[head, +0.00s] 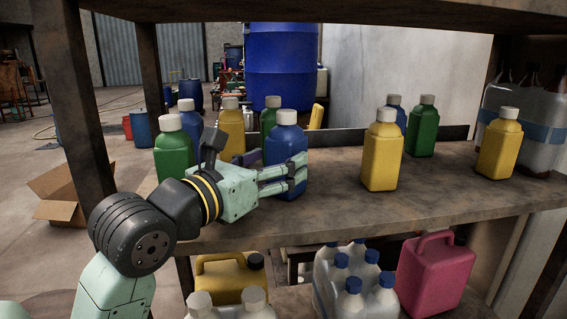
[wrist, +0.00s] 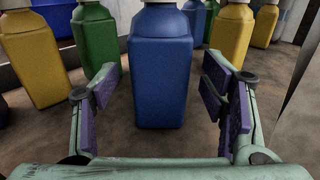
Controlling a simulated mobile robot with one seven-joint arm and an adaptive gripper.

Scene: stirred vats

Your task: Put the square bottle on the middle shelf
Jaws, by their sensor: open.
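A blue square bottle (head: 287,143) with a white cap stands upright on the middle shelf (head: 335,215), near its front edge. It also fills the centre of the wrist view (wrist: 162,70), where its cap is cut off. My gripper (head: 290,178) is at the bottle, reaching in from the left in the head view. In the wrist view my gripper (wrist: 160,82) is open, one purple-padded finger on each side of the bottle, with a visible gap on both sides. Nothing is held. The fingers hide part of the bottle's lower body in the head view.
A green bottle (head: 173,152) and a yellow bottle (head: 231,130) stand close by. Another yellow bottle (head: 382,155) stands to the right with clear shelf around it. An upper board (head: 400,14) hangs overhead. A post (head: 75,100) stands left. A pink jug (head: 436,275) is below.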

